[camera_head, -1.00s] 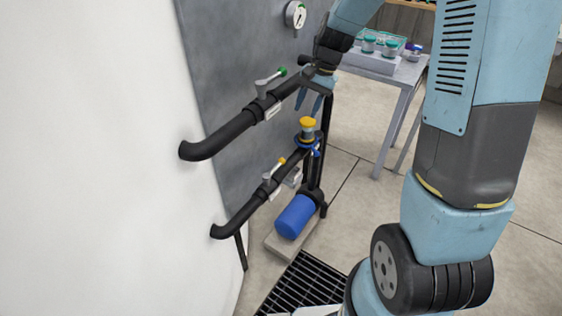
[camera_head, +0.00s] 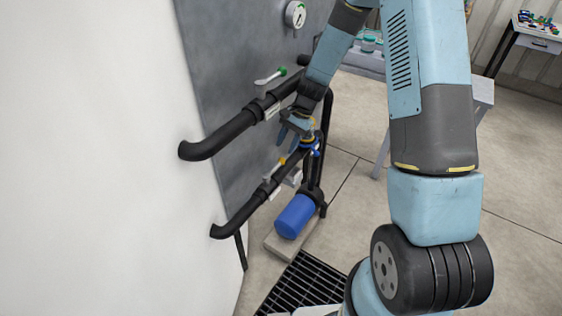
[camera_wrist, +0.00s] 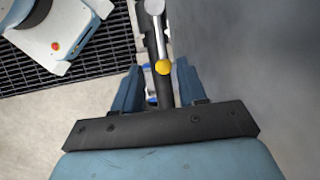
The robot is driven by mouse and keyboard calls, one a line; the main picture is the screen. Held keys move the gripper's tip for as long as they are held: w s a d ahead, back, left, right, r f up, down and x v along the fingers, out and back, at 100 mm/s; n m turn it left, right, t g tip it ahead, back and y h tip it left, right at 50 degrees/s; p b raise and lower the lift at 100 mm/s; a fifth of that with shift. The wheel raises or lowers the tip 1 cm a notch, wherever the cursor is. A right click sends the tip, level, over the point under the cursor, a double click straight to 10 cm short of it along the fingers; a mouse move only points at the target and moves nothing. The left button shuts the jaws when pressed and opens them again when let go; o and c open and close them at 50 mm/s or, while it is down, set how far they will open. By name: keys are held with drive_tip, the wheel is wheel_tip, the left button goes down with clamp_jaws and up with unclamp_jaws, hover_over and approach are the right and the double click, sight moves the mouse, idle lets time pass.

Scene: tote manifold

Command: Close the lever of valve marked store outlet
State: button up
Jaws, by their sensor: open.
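The lower pipe (camera_head: 240,213) carries a valve with a grey lever (camera_head: 275,172) ending in a yellow tip. The upper pipe (camera_head: 228,133) carries a valve with a grey lever (camera_head: 266,79) ending in a green tip. Small pale tags hang at both valves, but I cannot read which is the store outlet. My gripper (camera_head: 290,133) is open just above the lower valve. In the wrist view, the yellow tip (camera_wrist: 163,67) shows between the open fingers of my gripper (camera_wrist: 158,82). I cannot tell whether they touch it.
A grey panel (camera_head: 225,60) and white tank wall (camera_head: 100,150) stand close on the left. A blue pump (camera_head: 295,217) sits on a plinth below the pipes. A floor grate (camera_head: 302,285) lies in front. A gauge (camera_head: 295,14) is on the panel.

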sight(277, 166)
drive_tip(key=x, duration=0.8)
drive_tip(key=shift+r, duration=0.1)
clamp_jaws()
idle(0.4)
